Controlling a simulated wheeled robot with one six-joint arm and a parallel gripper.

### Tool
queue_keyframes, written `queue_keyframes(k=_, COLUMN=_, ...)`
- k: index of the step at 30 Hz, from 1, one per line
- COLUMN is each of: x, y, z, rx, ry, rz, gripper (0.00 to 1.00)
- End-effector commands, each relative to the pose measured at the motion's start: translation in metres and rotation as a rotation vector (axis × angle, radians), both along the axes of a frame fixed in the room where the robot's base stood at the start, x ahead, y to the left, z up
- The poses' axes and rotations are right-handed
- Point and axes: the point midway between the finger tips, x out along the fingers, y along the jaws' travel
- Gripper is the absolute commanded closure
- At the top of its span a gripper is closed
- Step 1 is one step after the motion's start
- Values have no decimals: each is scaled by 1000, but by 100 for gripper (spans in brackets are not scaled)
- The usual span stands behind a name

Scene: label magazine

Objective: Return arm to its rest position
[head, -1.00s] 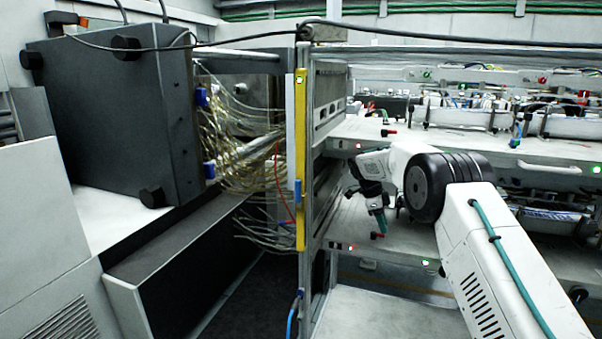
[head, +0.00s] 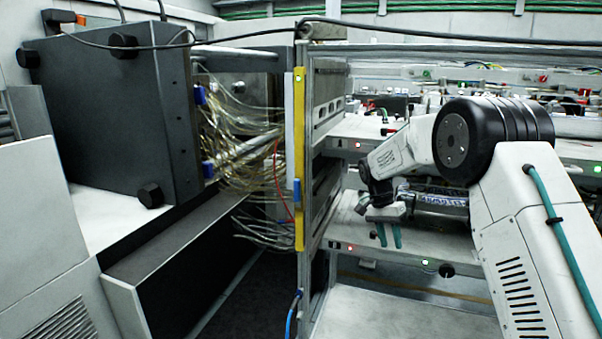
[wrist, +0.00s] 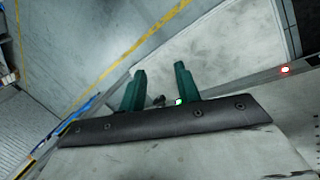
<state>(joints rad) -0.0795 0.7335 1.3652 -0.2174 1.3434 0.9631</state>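My gripper (head: 389,235) hangs at the end of my white arm, in front of the lower shelf of the rack in the head view. Its two green fingers point down and stand apart with nothing between them. In the wrist view, my gripper (wrist: 159,85) also shows its two fingers apart and empty, with the grey floor beyond them.
The metal rack (head: 318,120) with a yellow strip (head: 300,160) stands left of my arm. Its lower shelf (head: 350,232) has small red and green lights. A dark machine box (head: 110,110) with many loose wires (head: 245,150) is at the left.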

Motion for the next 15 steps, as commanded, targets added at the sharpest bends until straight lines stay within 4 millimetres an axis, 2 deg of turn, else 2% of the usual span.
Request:
queue_keyframes(k=1, x=-20, y=-1, z=20, rx=32, ry=11, rz=58, gripper=67)
queue_keyframes(k=6, x=-89, y=-3, z=68, rx=137, ry=44, rz=267, gripper=67)
queue_keyframes(k=12, x=-175, y=-6, z=112, rx=235, ry=50, rz=472, gripper=67)
queue_keyframes(k=15, x=-220, y=-7, z=127, rx=274, ry=42, rz=561, gripper=67)
